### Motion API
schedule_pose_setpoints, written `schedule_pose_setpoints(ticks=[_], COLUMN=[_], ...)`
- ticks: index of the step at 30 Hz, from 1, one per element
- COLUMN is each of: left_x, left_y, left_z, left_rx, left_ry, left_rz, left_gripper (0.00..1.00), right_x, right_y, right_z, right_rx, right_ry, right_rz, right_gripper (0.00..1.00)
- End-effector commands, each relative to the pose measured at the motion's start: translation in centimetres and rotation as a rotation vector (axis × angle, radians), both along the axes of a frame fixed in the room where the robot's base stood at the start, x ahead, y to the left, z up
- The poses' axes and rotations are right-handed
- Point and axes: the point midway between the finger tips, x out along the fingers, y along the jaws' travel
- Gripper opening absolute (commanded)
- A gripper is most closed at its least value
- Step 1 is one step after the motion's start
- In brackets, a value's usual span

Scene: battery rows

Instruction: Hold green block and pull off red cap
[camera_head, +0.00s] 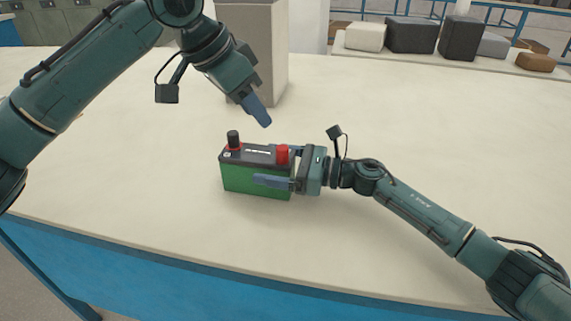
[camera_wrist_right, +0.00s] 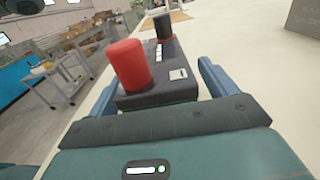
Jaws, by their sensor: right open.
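The green block (camera_head: 250,180) is a battery with a dark top, standing upright on the table. A red cap (camera_head: 282,154) sits on the right end of its top; a black post with a red base (camera_head: 233,139) is at the left end. The red cap also shows in the right wrist view (camera_wrist_right: 130,66). My right gripper (camera_head: 275,166) is open around the block's right end, one finger on each side. My left gripper (camera_head: 262,116) is above and behind the block, apart from it, pointing down; its finger gap cannot be made out.
The pale table (camera_head: 400,130) is clear around the block. A grey-beige box (camera_head: 268,40) stands behind, close to my left gripper. Several grey, dark and brown boxes (camera_head: 410,35) lie on another surface at the back right. The table's blue front edge (camera_head: 150,275) is near.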

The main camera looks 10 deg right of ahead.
Motion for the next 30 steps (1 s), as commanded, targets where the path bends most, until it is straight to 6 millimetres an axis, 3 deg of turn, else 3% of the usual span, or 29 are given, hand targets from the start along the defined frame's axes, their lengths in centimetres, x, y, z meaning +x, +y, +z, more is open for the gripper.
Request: schedule_pose_setpoints(ticks=[7,30], left_x=[0.0,0.0], left_y=[0.0,0.0], left_z=[-0.01,0.0], left_rx=[0.0,0.0], left_ry=[0.0,0.0], left_rz=[0.0,0.0], left_gripper=[0.36,0.36], right_x=[0.01,-0.02], right_y=[0.05,0.02], right_z=[0.0,-0.02], right_rx=[0.0,0.0], right_ry=[0.0,0.0], right_rz=[0.0,0.001], right_gripper=[0.84,0.21])
